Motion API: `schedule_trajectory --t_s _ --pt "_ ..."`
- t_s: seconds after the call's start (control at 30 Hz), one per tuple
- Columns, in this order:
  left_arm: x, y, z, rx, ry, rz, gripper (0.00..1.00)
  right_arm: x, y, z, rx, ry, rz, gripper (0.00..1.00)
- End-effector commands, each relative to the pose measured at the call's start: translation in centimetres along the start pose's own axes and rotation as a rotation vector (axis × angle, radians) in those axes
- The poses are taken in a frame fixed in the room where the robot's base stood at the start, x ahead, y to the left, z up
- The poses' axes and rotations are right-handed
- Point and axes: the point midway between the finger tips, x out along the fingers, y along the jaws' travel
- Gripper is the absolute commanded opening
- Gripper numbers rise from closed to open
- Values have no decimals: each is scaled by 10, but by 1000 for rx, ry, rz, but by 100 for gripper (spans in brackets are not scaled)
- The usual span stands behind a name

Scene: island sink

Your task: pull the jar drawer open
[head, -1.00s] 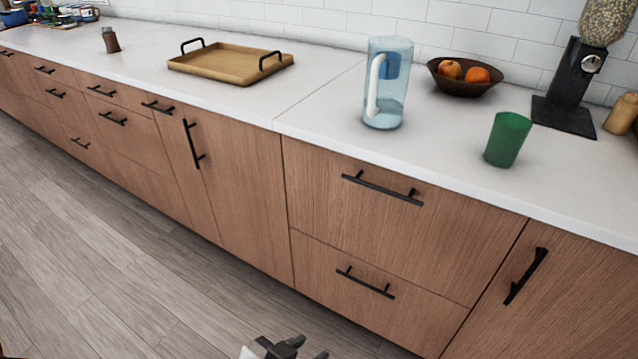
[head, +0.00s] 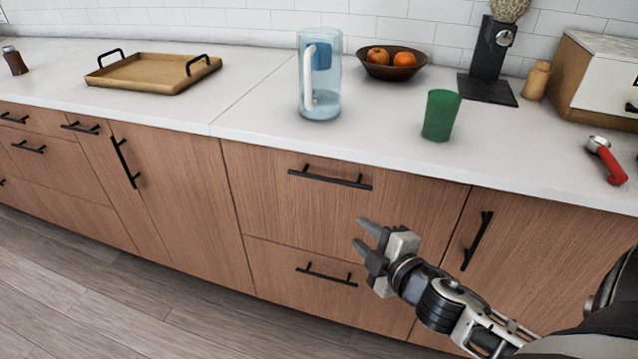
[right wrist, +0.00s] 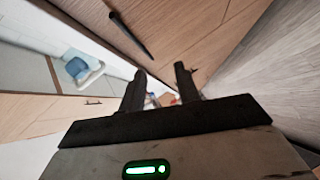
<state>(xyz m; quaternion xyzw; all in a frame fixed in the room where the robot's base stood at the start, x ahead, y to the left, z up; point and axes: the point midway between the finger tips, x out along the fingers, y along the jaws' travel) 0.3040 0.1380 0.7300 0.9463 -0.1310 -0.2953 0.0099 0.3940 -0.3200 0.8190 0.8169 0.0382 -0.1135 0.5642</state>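An upper wooden drawer (head: 265,193) with a black bar handle (head: 330,178) is closed under the counter, left of my right arm. A lower drawer (head: 270,280) with its own black handle (head: 327,275) is also closed beneath it. No jar or label shows which one is the jar drawer. My right gripper (head: 361,234) is open and empty in front of these drawers, between the heights of the two handles, touching neither. Its two fingers stand apart in the right wrist view (right wrist: 160,72), with a black handle (right wrist: 130,35) beyond them. My left gripper is out of view.
A blue pitcher (head: 321,80), a green cup (head: 440,116) and a fruit bowl (head: 393,71) stand on the white counter (head: 390,150). A wooden tray (head: 150,80) lies further left. A cabinet door with a slanted handle (head: 477,240) is right of the drawers. The floor in front is clear.

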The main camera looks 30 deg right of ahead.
Motion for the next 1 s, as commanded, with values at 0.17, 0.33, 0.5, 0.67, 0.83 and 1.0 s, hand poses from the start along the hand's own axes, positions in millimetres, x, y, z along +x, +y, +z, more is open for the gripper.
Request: schedule_trajectory --t_s 0.17,0.33,0.5,0.67,0.83,1.0 --pt "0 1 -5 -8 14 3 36 16 36 6 -216 23 91 32" --pt "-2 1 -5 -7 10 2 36 39 41 5 -221 23 96 32" --pt "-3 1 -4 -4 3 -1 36 74 44 4 -217 22 95 32" --pt "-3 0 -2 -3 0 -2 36 108 46 3 -214 20 94 32" --pt "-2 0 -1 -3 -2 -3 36 140 48 2 -214 21 92 32" --pt "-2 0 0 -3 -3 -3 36 161 49 2 -213 20 91 32"
